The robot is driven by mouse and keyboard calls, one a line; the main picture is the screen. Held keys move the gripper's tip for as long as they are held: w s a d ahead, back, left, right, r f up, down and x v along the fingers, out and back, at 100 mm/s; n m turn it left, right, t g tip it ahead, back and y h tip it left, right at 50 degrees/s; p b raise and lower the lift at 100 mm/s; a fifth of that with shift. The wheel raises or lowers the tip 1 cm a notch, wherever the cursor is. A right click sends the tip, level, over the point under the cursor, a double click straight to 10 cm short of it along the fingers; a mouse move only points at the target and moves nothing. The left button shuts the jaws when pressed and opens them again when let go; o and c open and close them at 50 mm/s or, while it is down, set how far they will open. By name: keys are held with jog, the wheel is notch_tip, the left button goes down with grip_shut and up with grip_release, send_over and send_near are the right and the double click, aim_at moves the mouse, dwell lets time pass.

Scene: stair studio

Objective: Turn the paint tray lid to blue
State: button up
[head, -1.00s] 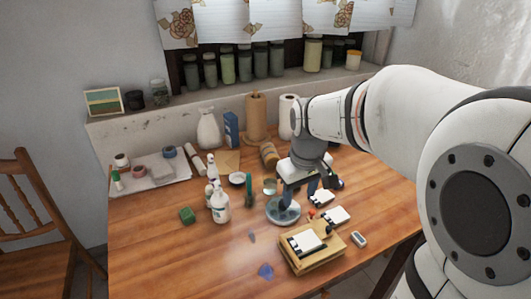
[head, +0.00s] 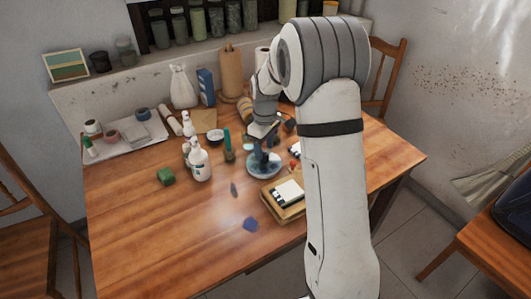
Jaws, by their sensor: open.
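A round grey-blue disc, which seems to be the paint tray lid (head: 263,176), lies flat on the wooden table. My gripper (head: 263,158) is open and points down over the disc, its dark fingers low at the disc's middle. I cannot tell whether the fingers touch it. The gripper and its shadow hide part of the disc. Any colour marks on the lid are too small to read.
The table's front left is mostly clear. My arm hides the right side.

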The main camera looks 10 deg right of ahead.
jog(key=shift+f, duration=1.2)
jog(key=c, duration=0.9)
jog(key=shift+d, duration=0.1)
jog(key=shift+c, duration=0.3)
